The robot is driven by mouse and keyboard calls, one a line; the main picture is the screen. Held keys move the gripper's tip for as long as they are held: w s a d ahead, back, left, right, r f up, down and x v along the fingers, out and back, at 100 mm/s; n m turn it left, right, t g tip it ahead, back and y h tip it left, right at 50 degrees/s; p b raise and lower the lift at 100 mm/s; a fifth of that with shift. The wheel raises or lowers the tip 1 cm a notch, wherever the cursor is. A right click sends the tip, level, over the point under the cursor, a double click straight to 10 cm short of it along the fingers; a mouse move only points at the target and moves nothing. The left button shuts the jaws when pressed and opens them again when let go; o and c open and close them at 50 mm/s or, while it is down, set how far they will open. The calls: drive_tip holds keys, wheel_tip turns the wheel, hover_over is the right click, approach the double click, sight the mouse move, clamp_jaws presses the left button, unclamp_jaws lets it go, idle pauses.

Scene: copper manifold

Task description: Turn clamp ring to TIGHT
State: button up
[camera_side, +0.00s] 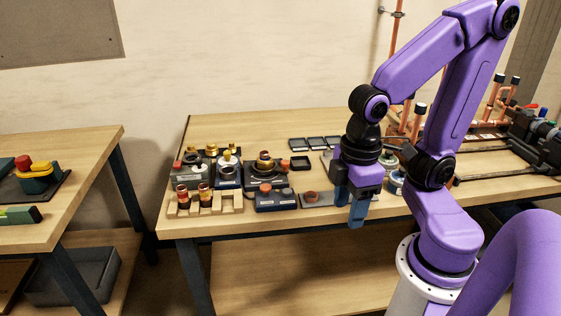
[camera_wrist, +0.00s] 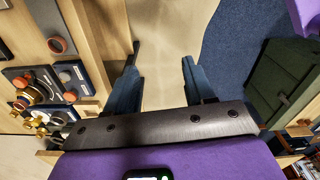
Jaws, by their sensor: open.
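My gripper (camera_side: 356,208) hangs at the front edge of the workbench, fingers pointing down, apart from the fixtures. In the wrist view its two blue fingers (camera_wrist: 160,78) are spread with nothing between them. A round fixture with dark and copper-coloured rings (camera_side: 265,160) stands on a dark plate to the gripper's left; a similar ringed fixture shows at the left of the wrist view (camera_wrist: 38,86). I cannot tell for sure which ring is the clamp ring, and no TIGHT mark is readable. A small copper ring (camera_side: 311,196) lies on a grey plate nearer the gripper.
A wooden rack with red-and-copper pieces (camera_side: 204,203) and a dark block with round buttons (camera_side: 275,200) line the bench's front left. Black trays (camera_side: 315,143) lie behind. Copper piping (camera_side: 494,95) stands at right. A second table (camera_side: 70,150) is at left, across a gap.

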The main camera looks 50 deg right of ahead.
drive_tip(key=w+r+m, duration=0.3)
drive_tip(key=w+m, duration=0.6)
drive_tip(key=w, duration=0.1)
wheel_tip(320, 180, up, 4)
drive_tip(key=m, duration=2)
hover_over(285, 161)
wheel_tip(285, 161, down, 16)
drive_tip(key=shift+f, duration=0.1)
clamp_jaws()
